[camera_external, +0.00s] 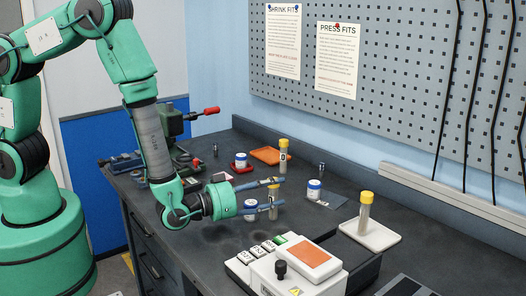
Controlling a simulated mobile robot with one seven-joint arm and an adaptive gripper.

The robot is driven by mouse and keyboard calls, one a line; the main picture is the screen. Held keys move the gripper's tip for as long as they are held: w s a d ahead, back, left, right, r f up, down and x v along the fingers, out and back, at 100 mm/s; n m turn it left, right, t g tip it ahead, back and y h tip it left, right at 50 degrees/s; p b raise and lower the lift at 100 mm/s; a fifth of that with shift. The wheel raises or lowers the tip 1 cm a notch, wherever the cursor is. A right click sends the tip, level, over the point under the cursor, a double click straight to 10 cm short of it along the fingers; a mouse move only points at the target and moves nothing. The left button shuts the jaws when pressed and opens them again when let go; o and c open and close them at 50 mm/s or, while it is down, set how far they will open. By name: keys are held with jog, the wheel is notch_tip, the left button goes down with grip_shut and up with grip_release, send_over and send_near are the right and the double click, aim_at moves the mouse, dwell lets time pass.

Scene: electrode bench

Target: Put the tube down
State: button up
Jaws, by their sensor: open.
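My gripper (280,191) is open above the middle of the dark bench, its two fingers pointing right. A tube (272,206) shows upright between or just behind the fingers; its top is partly covered by a finger, and I cannot tell if it touches them. A second tube (366,213) with a yellow cap stands upright on a white square plate (385,238) at the right. A third yellow-capped tube (283,160) stands upright farther back, by an orange tray (265,155).
White jars with blue bands stand near the gripper (250,210), behind it (240,161) and to its right (314,190). A white device with an orange top (303,258) stands in front. A vise with a red handle (175,125) is at the back left.

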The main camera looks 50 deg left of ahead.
jog(key=p+v, duration=0.1)
jog(key=v, duration=1)
jog(key=shift+a, duration=0.1)
